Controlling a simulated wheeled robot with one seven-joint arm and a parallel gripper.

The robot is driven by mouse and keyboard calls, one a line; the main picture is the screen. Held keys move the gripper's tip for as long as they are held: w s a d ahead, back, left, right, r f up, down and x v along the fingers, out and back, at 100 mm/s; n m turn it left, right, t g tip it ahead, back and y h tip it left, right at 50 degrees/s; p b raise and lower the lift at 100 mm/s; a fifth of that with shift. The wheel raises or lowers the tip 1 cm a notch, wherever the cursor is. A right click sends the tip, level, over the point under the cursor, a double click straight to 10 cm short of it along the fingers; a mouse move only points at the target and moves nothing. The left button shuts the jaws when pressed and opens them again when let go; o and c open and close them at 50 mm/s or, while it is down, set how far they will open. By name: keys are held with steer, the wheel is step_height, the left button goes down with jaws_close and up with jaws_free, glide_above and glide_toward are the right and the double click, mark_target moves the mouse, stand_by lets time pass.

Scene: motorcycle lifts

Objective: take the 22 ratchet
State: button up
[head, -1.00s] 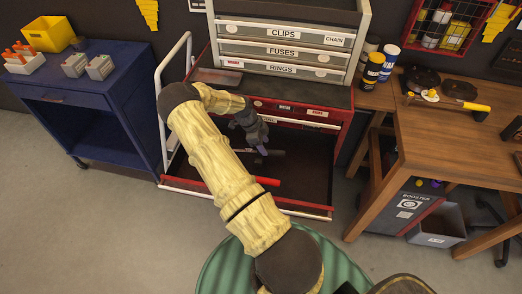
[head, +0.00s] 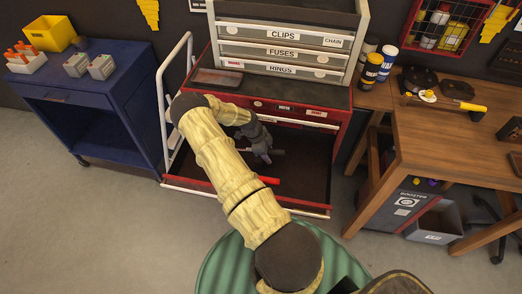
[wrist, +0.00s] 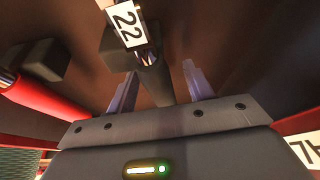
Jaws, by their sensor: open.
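The 22 ratchet (wrist: 152,78) shows in the wrist view as a dark tool with a white "22" tag (wrist: 125,22) near the top. My gripper (wrist: 160,72) is open, with one finger on each side of the ratchet's dark shaft; I see gaps on both sides. The near end of the shaft is hidden behind the gripper body. In the head view, my gripper (head: 262,154) is low inside the open bottom drawer (head: 305,185) of the red tool cabinet, and the ratchet is mostly hidden there.
A red-handled tool (wrist: 40,100) lies left of the ratchet in the wrist view; its handle (head: 268,180) also shows in the drawer. A white numbered label (wrist: 305,148) is at lower right. A blue cart (head: 120,100) stands left, a wooden bench (head: 450,130) right.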

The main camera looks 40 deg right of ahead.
stand_by(0.3)
jaws_close()
step_height(320, 180, up, 10)
steer(key=b, duration=0.2)
steer(key=shift+b, duration=0.35)
stand_by(0.6)
